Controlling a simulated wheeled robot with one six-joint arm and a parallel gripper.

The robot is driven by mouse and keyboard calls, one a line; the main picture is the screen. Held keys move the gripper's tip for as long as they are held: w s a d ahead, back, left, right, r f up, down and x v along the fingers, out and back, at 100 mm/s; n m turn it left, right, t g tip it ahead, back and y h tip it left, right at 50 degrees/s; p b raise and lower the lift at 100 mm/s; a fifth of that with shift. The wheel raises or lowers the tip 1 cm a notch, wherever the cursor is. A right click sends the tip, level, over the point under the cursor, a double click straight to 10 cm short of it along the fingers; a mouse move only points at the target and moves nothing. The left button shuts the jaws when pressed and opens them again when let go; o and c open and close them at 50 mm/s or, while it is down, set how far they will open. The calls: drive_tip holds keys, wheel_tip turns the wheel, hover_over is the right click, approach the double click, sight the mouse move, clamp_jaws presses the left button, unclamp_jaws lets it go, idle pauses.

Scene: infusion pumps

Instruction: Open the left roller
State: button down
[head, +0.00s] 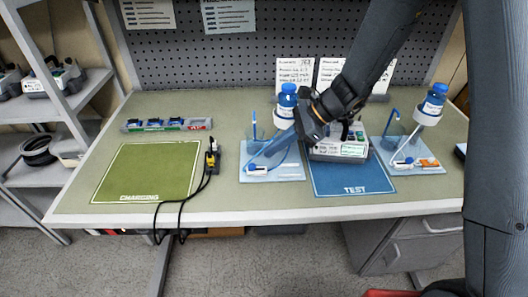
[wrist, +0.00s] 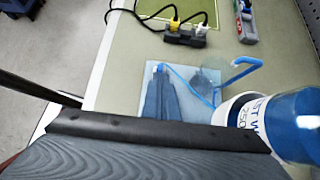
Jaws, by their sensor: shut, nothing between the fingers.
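The left roller clamp (head: 257,170) is a small white piece with blue on it, lying at the front left of the left light-blue tray (head: 288,173). My gripper (head: 251,163) reaches down to the left over this tray, its fingertips right by the clamp. In the wrist view my gripper (wrist: 158,74) shows two dark fingers together, empty, with the tips at a small white bit of the clamp (wrist: 157,66). Blue tubing (wrist: 195,88) runs beside the fingers. I cannot tell whether the tips touch the roller, and its setting is too small to read.
A blue-capped bottle (head: 287,101) in a white holder stands behind the left tray, close to my wrist. A pump (head: 340,148) sits on the blue TEST mat (head: 350,181). A second tray (head: 420,171) with a bottle (head: 433,104) is at right. A power strip (head: 212,158) with black cables lies left.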

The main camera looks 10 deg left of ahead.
drive_tip(key=b+v, duration=0.2)
drive_tip(key=v, duration=0.6)
drive_tip(key=shift+d+r, duration=0.2)
drive_tip(key=shift+d, duration=0.15)
